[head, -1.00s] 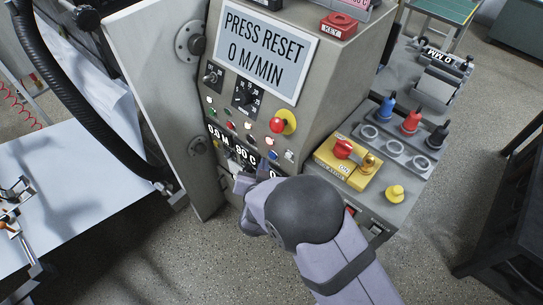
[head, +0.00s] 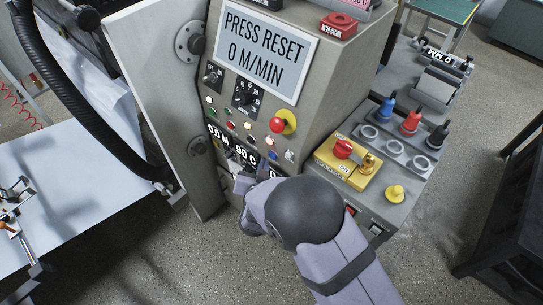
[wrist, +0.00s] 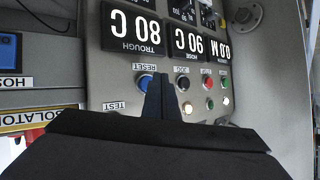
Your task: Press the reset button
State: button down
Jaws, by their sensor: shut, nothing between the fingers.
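The reset button is a blue round button (wrist: 145,83) by the RESET label in the wrist view, where the panel appears upside down. My gripper (wrist: 160,78) is shut and empty. Its dark fingertips point at the panel and overlap the right side of the blue button in this view. I cannot tell whether they touch it. The display (head: 264,46) reads PRESS RESET, 0 M/MIN.
A dark button (wrist: 183,83) labelled JOG sits right of the fingertips in the wrist view. A red and yellow knob (head: 283,122) sticks out above the button rows. A yellow isolator box (head: 345,162) stands on the side shelf. An open grey door (head: 160,70) stands left.

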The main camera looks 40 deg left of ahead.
jog(key=shift+w, duration=0.25)
jog(key=shift+w, duration=0.2)
jog(key=shift+w, duration=0.4)
dwell(0.9)
jog(key=shift+s, duration=0.85)
jog(key=shift+s+p, duration=0.4)
jog(key=shift+s, duration=2.1)
